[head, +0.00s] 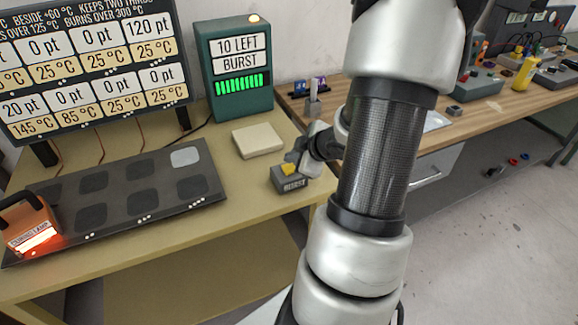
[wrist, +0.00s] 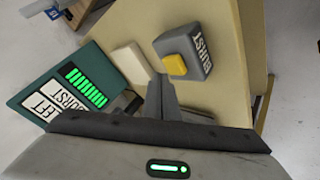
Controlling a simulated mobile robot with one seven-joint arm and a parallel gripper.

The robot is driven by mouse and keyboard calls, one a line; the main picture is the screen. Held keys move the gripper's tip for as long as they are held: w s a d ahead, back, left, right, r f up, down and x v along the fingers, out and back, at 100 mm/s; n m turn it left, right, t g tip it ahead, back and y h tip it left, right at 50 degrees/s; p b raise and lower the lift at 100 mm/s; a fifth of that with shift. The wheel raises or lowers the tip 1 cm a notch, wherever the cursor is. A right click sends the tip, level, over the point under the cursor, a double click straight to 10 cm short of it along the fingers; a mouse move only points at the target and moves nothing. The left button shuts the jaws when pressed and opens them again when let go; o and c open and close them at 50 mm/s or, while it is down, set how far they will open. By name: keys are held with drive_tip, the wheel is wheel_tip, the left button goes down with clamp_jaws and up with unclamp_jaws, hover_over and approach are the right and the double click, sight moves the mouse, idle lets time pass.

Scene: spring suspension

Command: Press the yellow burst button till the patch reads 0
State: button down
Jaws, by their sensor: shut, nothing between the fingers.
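The grey burst box (head: 290,182) stands near the front right of the yellow table, with a yellow button (head: 290,169) on top. In the wrist view the box (wrist: 190,44) shows its BURST label and the button (wrist: 175,65) is uncovered. My gripper (head: 297,154) is shut and empty, just behind and above the button; in the wrist view its fingertips (wrist: 160,82) show beside the button, and I cannot tell whether they touch it. The green counter box (head: 240,70) reads 10 LEFT BURST with green bars lit. A pale patch (head: 185,157) lies on the dark mat.
The board (head: 90,62) shows point and temperature readings, including 120 pt at upper right. An orange lamp (head: 32,225) glows red at the left end of the dark mat (head: 125,212). A cream block (head: 257,140) lies behind the burst box. A wooden bench (head: 480,115) stands to the right.

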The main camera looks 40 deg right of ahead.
sight(292, 169)
drive_tip(key=shift+r+p, duration=2.45)
drive_tip(key=shift+r, duration=0.1)
drive_tip(key=shift+f, duration=0.1)
